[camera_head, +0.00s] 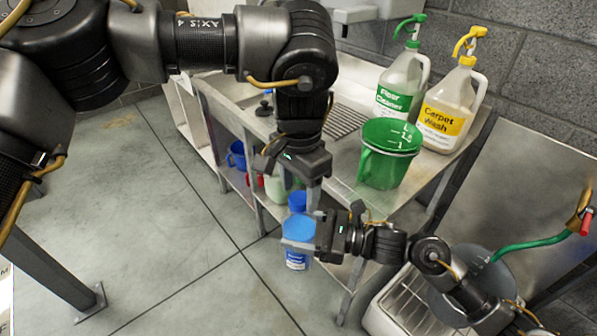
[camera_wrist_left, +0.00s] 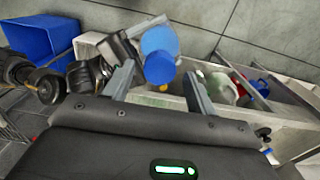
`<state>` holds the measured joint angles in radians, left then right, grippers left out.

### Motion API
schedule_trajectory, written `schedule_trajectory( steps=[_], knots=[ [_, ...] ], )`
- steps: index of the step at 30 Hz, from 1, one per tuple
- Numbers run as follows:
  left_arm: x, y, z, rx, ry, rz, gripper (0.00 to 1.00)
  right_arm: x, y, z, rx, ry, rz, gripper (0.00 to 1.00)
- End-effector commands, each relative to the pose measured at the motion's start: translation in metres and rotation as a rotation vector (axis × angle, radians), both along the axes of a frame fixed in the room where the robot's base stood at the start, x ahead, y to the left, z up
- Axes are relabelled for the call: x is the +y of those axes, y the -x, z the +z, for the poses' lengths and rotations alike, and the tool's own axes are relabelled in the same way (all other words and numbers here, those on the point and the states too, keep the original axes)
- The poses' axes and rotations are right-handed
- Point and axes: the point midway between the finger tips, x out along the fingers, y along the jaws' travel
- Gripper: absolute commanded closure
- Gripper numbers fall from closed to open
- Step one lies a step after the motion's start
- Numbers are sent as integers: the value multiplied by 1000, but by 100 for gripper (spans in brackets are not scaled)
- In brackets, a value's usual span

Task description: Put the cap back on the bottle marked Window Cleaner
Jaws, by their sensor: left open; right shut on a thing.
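The blue bottle (camera_head: 296,262) with a small white-and-blue label, too small to read, is held upright in front of the steel counter. My right gripper (camera_head: 300,234) is shut on its body from the right. A darker blue cap (camera_head: 297,201) sits at the top of the bottle; whether it is fully seated I cannot tell. My left gripper (camera_head: 300,196) is open and points down at the cap from above. In the left wrist view the cap (camera_wrist_left: 159,69) lies between my two spread fingers, with the bottle (camera_wrist_left: 160,40) beyond it.
The steel counter (camera_head: 345,172) holds a green pitcher (camera_head: 385,172), a Floor Cleaner bottle (camera_head: 397,84) and a Carpet Wash bottle (camera_head: 447,108). A blue mug (camera_head: 236,155) stands on the shelf below. The floor at left is mostly clear.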

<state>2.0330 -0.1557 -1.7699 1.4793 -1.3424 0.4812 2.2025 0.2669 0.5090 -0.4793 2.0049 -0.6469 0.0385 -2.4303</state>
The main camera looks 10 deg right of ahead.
Motion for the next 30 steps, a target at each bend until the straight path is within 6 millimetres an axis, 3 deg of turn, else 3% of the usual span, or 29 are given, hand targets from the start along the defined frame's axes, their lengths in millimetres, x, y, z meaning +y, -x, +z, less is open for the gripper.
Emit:
schedule_trajectory(
  steps=[6, 15, 25, 30],
  knots=[
    [0, 0, -13, 0, 0, -1, 44, 0, 0, 2, -3, -3, 0, 97],
    [0, 0, -14, -1, 1, -1, 45, 0, 0, 2, -3, -3, 0, 97],
    [0, 0, -14, -1, 1, -1, 88, 0, 0, 2, -3, -3, 0, 97],
    [0, 0, -14, -1, 1, -1, 91, 0, 0, 2, -3, -3, 0, 97]
  ],
)
